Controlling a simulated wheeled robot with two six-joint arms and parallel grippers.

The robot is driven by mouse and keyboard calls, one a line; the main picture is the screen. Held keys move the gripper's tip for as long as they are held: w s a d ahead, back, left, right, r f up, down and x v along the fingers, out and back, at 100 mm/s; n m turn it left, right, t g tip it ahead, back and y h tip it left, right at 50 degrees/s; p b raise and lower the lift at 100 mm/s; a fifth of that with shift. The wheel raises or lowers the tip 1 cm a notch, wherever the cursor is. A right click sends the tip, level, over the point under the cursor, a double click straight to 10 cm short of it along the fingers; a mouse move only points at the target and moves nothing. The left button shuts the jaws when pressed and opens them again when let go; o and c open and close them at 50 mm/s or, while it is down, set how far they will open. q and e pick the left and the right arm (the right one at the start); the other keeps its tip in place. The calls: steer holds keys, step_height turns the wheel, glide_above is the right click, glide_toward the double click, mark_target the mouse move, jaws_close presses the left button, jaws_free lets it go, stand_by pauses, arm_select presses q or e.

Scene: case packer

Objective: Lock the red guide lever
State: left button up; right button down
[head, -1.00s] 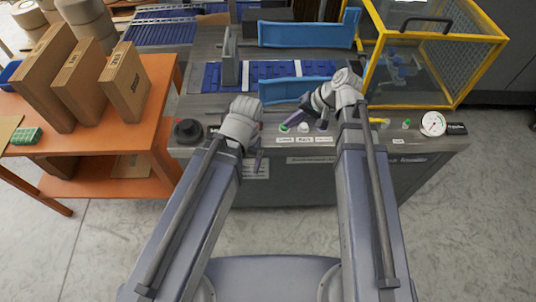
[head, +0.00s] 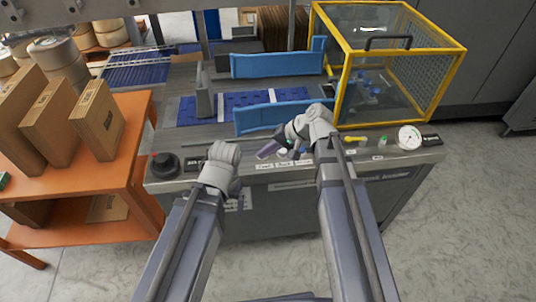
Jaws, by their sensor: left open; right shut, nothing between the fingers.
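I cannot make out the red guide lever clearly; it may be hidden behind my grippers or arms. Two blue guide rails, a far one (head: 277,64) and a near one (head: 262,121), stand along the machine's belt (head: 215,108). My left gripper (head: 234,189) is open at the machine's front edge, left of the small label plates. My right gripper (head: 270,149) is shut and empty, pointing left over the front panel just below the near blue rail. It partly covers the small controls there.
A black knob (head: 164,166) sits at the panel's left end. A yellow handle (head: 355,139), a green button (head: 383,141) and a round gauge (head: 409,138) are at the right. A yellow-framed guard (head: 440,95) stands behind them. An orange table (head: 120,155) with cartons is left.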

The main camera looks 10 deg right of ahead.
steer(key=b+x, duration=0.3)
steer(key=x, duration=0.2)
steer(key=shift+f, duration=0.3)
steer(key=a, duration=0.1)
steer(key=w+a, duration=0.1)
steer(key=a, duration=0.1)
steer(key=shift+f+b, duration=0.15)
steer(key=shift+b, duration=0.15)
steer(key=shift+w+a, duration=0.15)
steer(key=shift+a, duration=0.35)
